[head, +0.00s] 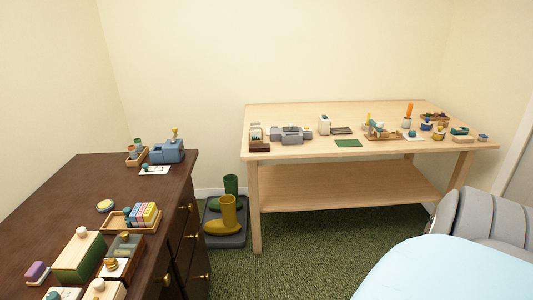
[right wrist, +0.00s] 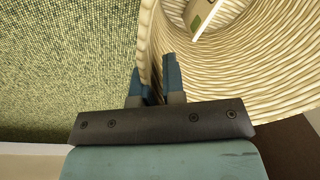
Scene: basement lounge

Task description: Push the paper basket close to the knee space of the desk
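The paper basket (right wrist: 245,75) is a cream, ribbed round basket filling the right of the right wrist view. It is not seen in the head view. My right gripper (right wrist: 156,75) has one blue finger on each side of the basket's wall, close together, and is shut on it. A white piece with a green patch (right wrist: 204,14) shows through the basket's opening. The dark brown desk (head: 55,190) with drawers and brass knobs stands at the left of the head view; its knee space is hidden. My left gripper is out of view.
A light wood workbench (head: 290,105) holding small items stands at the back. Yellow and green boots (head: 222,226) stand on a grey tray between desk and bench. Green carpet (head: 300,265) is open in front. A grey ribbed seat (head: 490,215) and pale blue rounded surface (head: 450,270) fill the lower right.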

